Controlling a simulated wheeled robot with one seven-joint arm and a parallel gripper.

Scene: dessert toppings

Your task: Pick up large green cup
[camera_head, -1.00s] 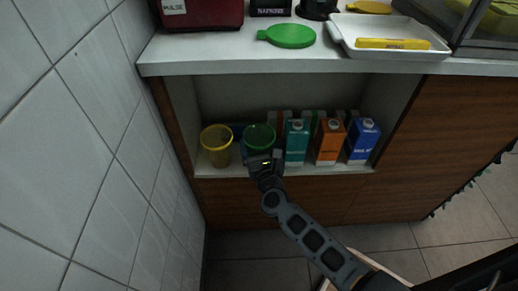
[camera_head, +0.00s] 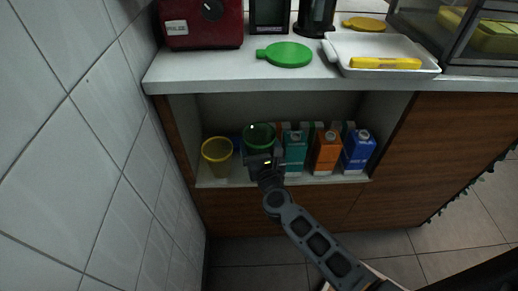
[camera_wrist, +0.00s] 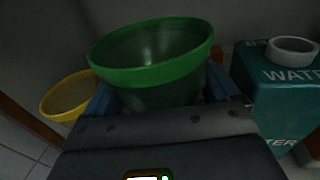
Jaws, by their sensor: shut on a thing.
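The large green cup (camera_head: 259,138) is in the open shelf under the counter, between a yellow cup and a teal carton. My gripper (camera_head: 262,157) is in front of it and shut on its body. In the wrist view the green cup (camera_wrist: 150,60) stands tilted in the picture between my two fingers (camera_wrist: 160,100), its wide rim above them. The cup looks empty inside. Its base is hidden behind my gripper, so I cannot tell whether it touches the shelf.
A yellow cup (camera_head: 217,155) stands close on the left. A teal water carton (camera_head: 294,152), an orange carton (camera_head: 326,152) and a blue carton (camera_head: 358,151) stand on the right. The counter edge (camera_head: 290,84) overhangs the shelf. A green lid (camera_head: 288,54) lies on the counter.

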